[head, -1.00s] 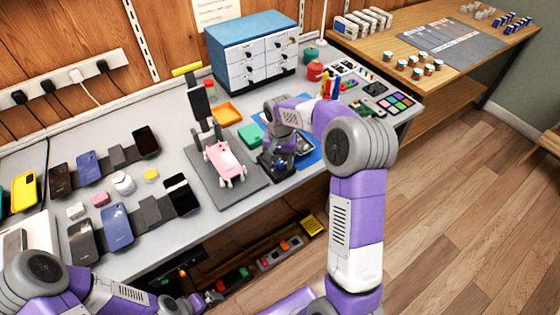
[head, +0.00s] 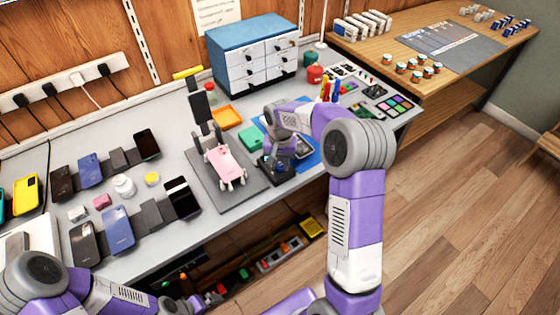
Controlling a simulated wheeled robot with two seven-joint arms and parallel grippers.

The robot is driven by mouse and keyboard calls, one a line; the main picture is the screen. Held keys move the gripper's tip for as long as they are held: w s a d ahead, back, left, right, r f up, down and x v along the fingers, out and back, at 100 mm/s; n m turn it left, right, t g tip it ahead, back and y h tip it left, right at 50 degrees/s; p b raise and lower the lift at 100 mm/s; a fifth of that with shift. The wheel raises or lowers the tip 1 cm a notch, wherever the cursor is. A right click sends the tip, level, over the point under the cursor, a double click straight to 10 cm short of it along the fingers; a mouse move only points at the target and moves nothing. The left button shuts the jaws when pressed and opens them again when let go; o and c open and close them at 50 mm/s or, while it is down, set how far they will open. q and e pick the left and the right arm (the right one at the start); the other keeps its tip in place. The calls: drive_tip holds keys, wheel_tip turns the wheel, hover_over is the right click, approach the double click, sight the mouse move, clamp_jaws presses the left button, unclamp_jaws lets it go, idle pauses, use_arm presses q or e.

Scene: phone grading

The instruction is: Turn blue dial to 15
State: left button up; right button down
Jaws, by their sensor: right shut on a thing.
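My right gripper (head: 272,161) reaches down over a small dark device (head: 284,175) beside the blue mat (head: 309,158), right of the pink phone in its stand. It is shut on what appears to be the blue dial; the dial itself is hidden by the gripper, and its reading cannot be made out. My left arm comes in at the lower left, in front of the bench. Its gripper (head: 190,303) is low near the bottom edge, too small and partly covered to judge its fingers.
An orange tray (head: 227,117) and a green block (head: 250,138) lie behind. A blue drawer cabinet (head: 240,38) stands at the back. Several phones fill the left bench.

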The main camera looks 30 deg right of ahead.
sight(280, 166)
drive_tip(key=n+p, duration=0.3)
drive_tip(key=n, duration=0.2)
drive_tip(key=shift+r+p, duration=0.15)
drive_tip(key=shift+p, duration=0.2)
drive_tip(key=n+p, duration=0.1)
drive_tip(key=n, duration=0.2)
drive_tip(key=shift+p, duration=0.4)
drive_tip(key=shift+n+p, duration=0.5)
drive_tip(key=shift+n, duration=0.8)
drive_tip(key=c, duration=0.8)
unclamp_jaws()
drive_tip(key=shift+c, duration=0.2)
wheel_tip(280, 166, up, 7)
drive_tip(key=shift+r+p, duration=0.15)
drive_tip(key=shift+p, duration=0.9)
